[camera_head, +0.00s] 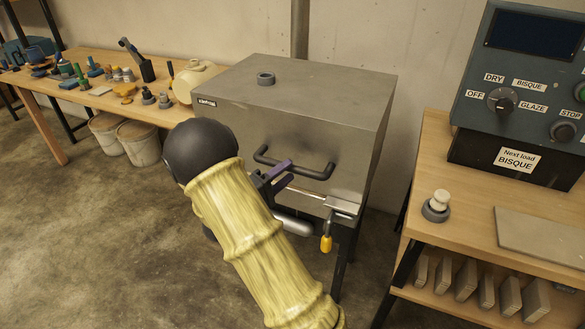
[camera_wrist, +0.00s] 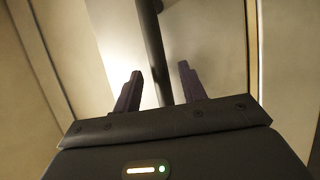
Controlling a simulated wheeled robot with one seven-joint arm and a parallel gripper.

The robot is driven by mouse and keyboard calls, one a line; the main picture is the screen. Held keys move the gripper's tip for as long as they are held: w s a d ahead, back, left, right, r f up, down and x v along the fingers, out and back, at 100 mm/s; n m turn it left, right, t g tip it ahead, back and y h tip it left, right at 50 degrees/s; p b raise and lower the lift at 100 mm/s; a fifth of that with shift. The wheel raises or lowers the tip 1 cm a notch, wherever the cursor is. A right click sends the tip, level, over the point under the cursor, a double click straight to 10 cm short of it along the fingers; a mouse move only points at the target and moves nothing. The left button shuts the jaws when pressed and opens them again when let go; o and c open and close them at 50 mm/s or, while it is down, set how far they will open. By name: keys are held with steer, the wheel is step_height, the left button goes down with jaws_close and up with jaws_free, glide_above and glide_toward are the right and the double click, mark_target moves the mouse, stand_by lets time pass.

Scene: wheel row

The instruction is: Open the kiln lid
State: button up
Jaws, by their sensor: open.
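The kiln (camera_head: 290,125) is a grey metal box on dark legs in the middle of the head view. Its lid looks shut. A dark bar handle (camera_head: 316,173) runs across its front face. My gripper (camera_head: 277,177) is at the left half of this handle, with purple fingertips. In the wrist view my gripper (camera_wrist: 160,85) is open, and the handle bar (camera_wrist: 153,48) runs between its two fingers, with a gap visible on each side. I cannot tell whether either finger touches the bar. My arm hides the lower left front of the kiln.
A small dark ring (camera_head: 265,79) sits on the kiln top. An orange-tipped lever (camera_head: 326,243) hangs at the front right. A control panel (camera_head: 522,75) stands on a wooden bench at right. A tool-covered table (camera_head: 100,85) is at left.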

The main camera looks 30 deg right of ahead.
mark_target(288, 170)
steer(key=x, duration=0.3)
steer(key=shift+d, duration=0.15)
jaws_close()
steer(key=shift+r, duration=0.15)
